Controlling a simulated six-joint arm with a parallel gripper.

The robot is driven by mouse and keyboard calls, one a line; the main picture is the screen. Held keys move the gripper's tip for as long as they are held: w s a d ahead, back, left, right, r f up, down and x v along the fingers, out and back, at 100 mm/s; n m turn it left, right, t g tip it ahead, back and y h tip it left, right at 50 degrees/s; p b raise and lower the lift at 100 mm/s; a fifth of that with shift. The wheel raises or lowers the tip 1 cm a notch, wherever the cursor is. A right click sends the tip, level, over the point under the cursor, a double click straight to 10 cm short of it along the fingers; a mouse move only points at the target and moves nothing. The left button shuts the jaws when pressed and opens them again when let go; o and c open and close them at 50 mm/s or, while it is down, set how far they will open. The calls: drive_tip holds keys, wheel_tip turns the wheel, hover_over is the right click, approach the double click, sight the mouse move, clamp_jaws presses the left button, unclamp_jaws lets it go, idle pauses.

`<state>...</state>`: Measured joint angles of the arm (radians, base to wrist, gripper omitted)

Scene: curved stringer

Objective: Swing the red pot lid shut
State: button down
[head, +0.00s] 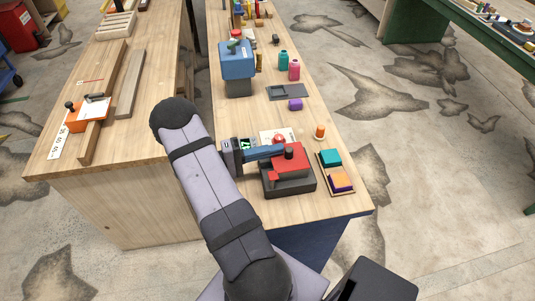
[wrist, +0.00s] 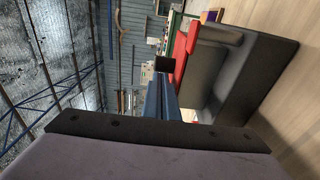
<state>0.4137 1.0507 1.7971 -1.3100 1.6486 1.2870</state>
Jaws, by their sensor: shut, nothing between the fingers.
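The red pot lid (head: 292,162) lies over a dark grey box-shaped pot (head: 291,187) near the front end of the bench. A black knob (head: 289,154) stands on the lid. In the wrist view the lid (wrist: 181,50) shows as a thin red strip beside the grey pot body (wrist: 262,62). I cannot tell whether the lid is fully down. My gripper (head: 281,149) has its blue fingers together and empty, reaching from the left to beside the knob. The fingers also show in the wrist view (wrist: 163,78), with a dark block at their tips. Contact is unclear.
A tray with teal and orange-purple blocks (head: 341,182) stands close to the right. An orange peg (head: 319,131) and a red ball (head: 279,139) stand behind.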

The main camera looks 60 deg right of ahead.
drive_tip(key=shift+s, duration=0.1)
idle(0.3)
drive_tip(key=shift+w+f+b, duration=0.1)
drive_tip(key=shift+w+b, duration=0.2)
drive_tip(key=shift+w, duration=0.25)
drive_tip(key=w+b, duration=0.2)
drive_tip(key=w, duration=0.1)
drive_tip(key=shift+w+a+f, duration=0.1)
drive_tip(key=shift+w, duration=0.2)
drive_tip(key=b+v, duration=0.3)
drive_tip(key=v, duration=0.6)
drive_tip(key=shift+w+r+b, duration=0.25)
drive_tip(key=shift+w+b, duration=0.05)
drive_tip(key=shift+w, duration=0.1)
drive_tip(key=s+a+n+t+y+p, duration=0.1)
drive_tip(key=s+a+n+t+y, duration=0.1)
drive_tip(key=a, duration=0.7)
drive_tip(key=s+a+n+t+y+p, duration=0.2)
drive_tip(key=s+a+n+t+y, duration=0.1)
drive_tip(key=a+y, duration=0.4)
drive_tip(key=s+a+n+t+y+p, duration=0.2)
drive_tip(key=s+a+t+y, duration=0.2)
drive_tip(key=a, duration=0.8)
drive_tip(key=shift+s+f+n+t+y, duration=0.2)
drive_tip(key=shift+f+n+t+y, duration=0.25)
drive_tip(key=shift+t, duration=0.75)
